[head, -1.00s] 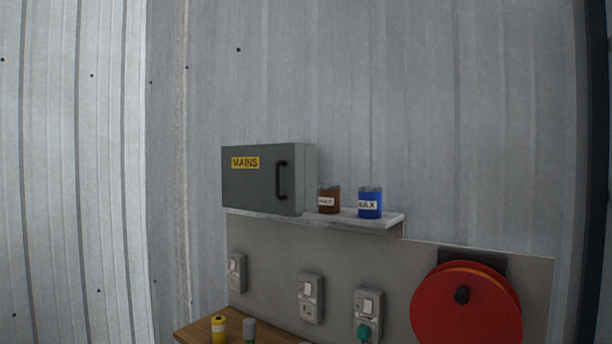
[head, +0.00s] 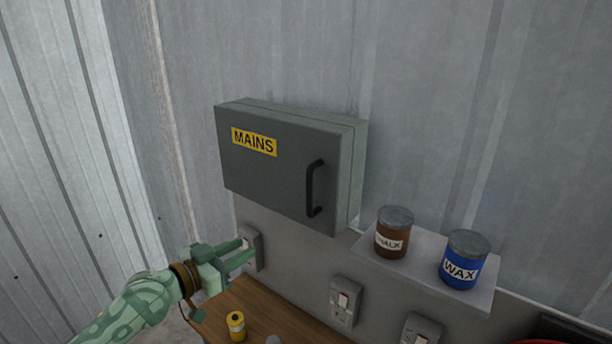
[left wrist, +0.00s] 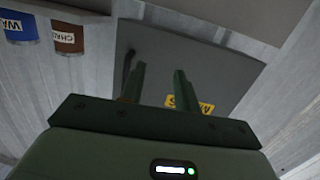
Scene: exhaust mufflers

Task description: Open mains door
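The grey mains box (head: 278,190) is on the corrugated wall, with a yellow MAINS label (head: 254,141) on its door. The door looks shut. A black bar handle (head: 314,188) is upright on the door's right side. My left gripper (head: 247,250) is below the box's lower left part, in front of a wall socket in the head view, apart from the handle. Its two fingers are spread and empty. In the left wrist view the fingers (left wrist: 160,82) point toward the box door (left wrist: 190,62), and the handle (left wrist: 128,62) shows beside them. My right gripper is not in view.
A shelf (head: 410,278) right of the box holds a brown chalk tin (head: 394,233) and a blue wax tin (head: 464,260). The space before the door is clear.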

